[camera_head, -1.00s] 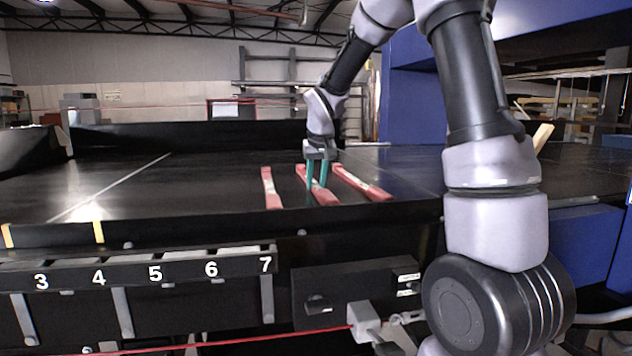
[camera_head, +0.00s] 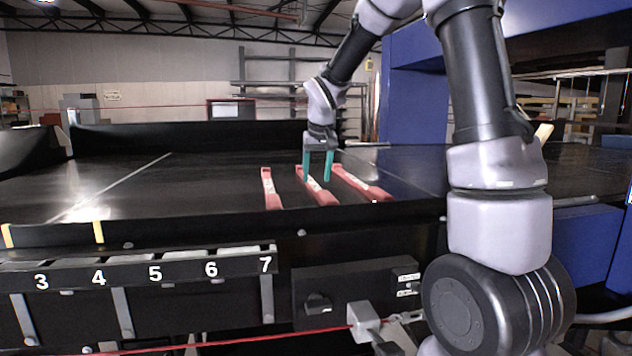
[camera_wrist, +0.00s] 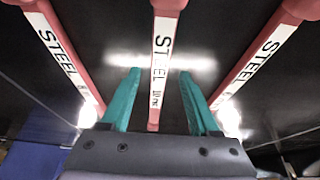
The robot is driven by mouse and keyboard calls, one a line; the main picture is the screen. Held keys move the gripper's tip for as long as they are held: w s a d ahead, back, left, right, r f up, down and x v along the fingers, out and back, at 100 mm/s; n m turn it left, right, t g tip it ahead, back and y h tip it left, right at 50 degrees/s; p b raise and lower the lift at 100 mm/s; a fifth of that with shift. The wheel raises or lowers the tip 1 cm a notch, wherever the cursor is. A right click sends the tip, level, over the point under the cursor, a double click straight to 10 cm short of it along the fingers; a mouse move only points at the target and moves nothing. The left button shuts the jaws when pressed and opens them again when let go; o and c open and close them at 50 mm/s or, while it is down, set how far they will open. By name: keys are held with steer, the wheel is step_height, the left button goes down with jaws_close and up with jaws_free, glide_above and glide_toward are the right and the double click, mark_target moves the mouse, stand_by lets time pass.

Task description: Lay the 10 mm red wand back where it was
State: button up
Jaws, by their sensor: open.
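Three red wands with white labels lie side by side on the black belt: a left one (camera_head: 269,188), a middle one (camera_head: 322,196) and a right one (camera_head: 362,185). In the wrist view the middle wand (camera_wrist: 163,45) has a label reading "STEEL" and small print that looks like "10 mm". My gripper (camera_head: 317,178) has teal fingers and is above the middle wand, open and empty. In the wrist view its fingertips (camera_wrist: 160,72) stand apart on either side of that wand, with gaps to both sides. The outer wands lie outside the fingers.
The black conveyor belt (camera_head: 130,180) is clear to the left of the wands. A front rail with numbered slots (camera_head: 150,268) runs below the belt edge. A blue machine housing (camera_head: 413,110) stands behind at the right.

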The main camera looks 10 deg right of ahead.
steer(key=v, duration=0.8)
steer(key=s+d+r+m+t+y, duration=0.1)
steer(key=s+d+m, duration=0.1)
steer(key=s, duration=1.1)
steer(key=s+d+r+m+t+y, duration=0.1)
steer(key=s+d+m, duration=0.1)
steer(key=s, duration=1.1)
steer(key=shift+d+t, duration=0.3)
steer(key=shift+d, duration=0.6)
